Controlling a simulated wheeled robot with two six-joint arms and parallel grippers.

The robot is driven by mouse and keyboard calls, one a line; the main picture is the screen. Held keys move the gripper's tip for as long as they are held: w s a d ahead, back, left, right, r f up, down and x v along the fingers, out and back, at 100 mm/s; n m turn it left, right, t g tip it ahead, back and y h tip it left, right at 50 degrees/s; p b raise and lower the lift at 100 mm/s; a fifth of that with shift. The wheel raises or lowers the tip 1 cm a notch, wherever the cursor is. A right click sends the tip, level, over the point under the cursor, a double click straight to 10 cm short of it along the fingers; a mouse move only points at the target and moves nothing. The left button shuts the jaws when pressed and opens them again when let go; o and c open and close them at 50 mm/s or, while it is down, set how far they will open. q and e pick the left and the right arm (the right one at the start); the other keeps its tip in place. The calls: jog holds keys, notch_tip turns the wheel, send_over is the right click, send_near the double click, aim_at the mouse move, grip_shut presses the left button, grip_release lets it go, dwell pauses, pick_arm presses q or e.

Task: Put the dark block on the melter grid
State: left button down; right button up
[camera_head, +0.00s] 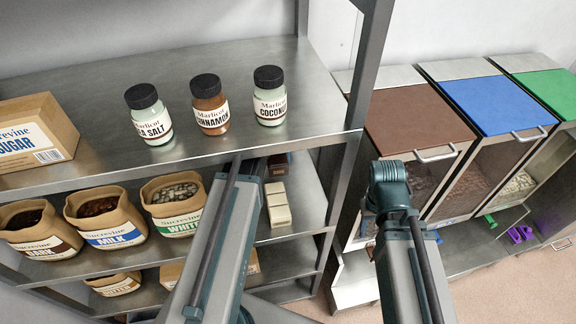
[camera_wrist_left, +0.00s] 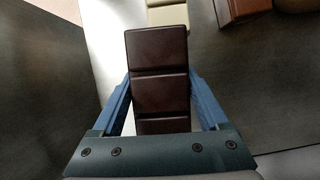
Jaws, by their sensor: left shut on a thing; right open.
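The dark block (camera_wrist_left: 160,85), dark brown with grooves across it, lies between the two blue fingers of my left gripper (camera_wrist_left: 160,112) in the left wrist view. The gripper is shut on it. In the head view my left arm reaches in under the upper shelf board, and its fingers are hidden. A dark brown piece (camera_head: 278,164) shows there beside the arm; I cannot tell whether it is the held block. My right arm stands before the bins at the right, its gripper out of sight. I cannot make out a melter grid in either view.
Cream blocks (camera_head: 278,205) lie on the middle shelf, close to the left arm. Open sacks (camera_head: 103,215) stand left of it; jars (camera_head: 210,105) stand on the upper shelf (camera_head: 300,70). A shelf post (camera_head: 366,60) separates the shelving from bins with brown (camera_head: 415,118), blue (camera_head: 495,103) and green lids.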

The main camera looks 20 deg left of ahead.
pick_arm(q)
jog(key=shift+w+a, duration=0.4)
jog(key=shift+a, duration=0.25)
jog(key=shift+w+a, duration=0.35)
jog(key=shift+a, duration=0.3)
